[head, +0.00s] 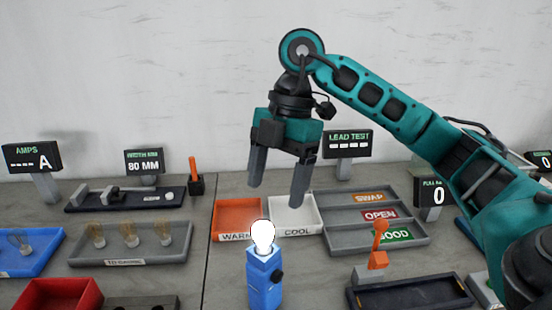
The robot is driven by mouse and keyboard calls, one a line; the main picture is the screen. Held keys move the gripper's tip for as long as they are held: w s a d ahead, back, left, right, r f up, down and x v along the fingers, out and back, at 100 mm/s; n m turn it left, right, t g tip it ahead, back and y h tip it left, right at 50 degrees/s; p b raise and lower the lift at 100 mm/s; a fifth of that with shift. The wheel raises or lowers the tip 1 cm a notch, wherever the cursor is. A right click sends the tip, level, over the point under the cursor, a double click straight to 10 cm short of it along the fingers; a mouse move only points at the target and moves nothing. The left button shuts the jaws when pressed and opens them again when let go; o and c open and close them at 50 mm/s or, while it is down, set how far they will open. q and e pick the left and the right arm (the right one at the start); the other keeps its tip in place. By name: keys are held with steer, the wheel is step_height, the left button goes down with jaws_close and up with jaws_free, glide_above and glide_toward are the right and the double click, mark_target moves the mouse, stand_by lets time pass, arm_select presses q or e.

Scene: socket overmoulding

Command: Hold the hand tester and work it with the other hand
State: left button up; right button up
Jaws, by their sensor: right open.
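The lower end of the tester is cut off by the frame. My right gripper (277,190) points down above and behind the tester, near the WARM and COOL trays. It is open with nothing between its fingers and does not touch the tester. My left gripper is not in view.
Behind the tester are the orange WARM tray (236,214) and white COOL tray (296,212). A grey sorting tray (345,232) lies to the right, near an orange lever (377,249). Bulbs stand on a grey tray (170,252) at left. A red bin (58,296) is front left.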

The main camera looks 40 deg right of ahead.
mark_target(265, 245)
steer(key=x, duration=0.7)
steer(key=b+x, duration=0.1)
steer(key=x, duration=0.3)
steer(key=shift+w+d+f, duration=0.2)
steer(key=shift+w+f, duration=0.05)
steer(key=shift+f, duration=0.15)
steer(key=shift+a+f, duration=0.1)
steer(key=shift+f, duration=0.35)
steer(key=shift+c, duration=0.3)
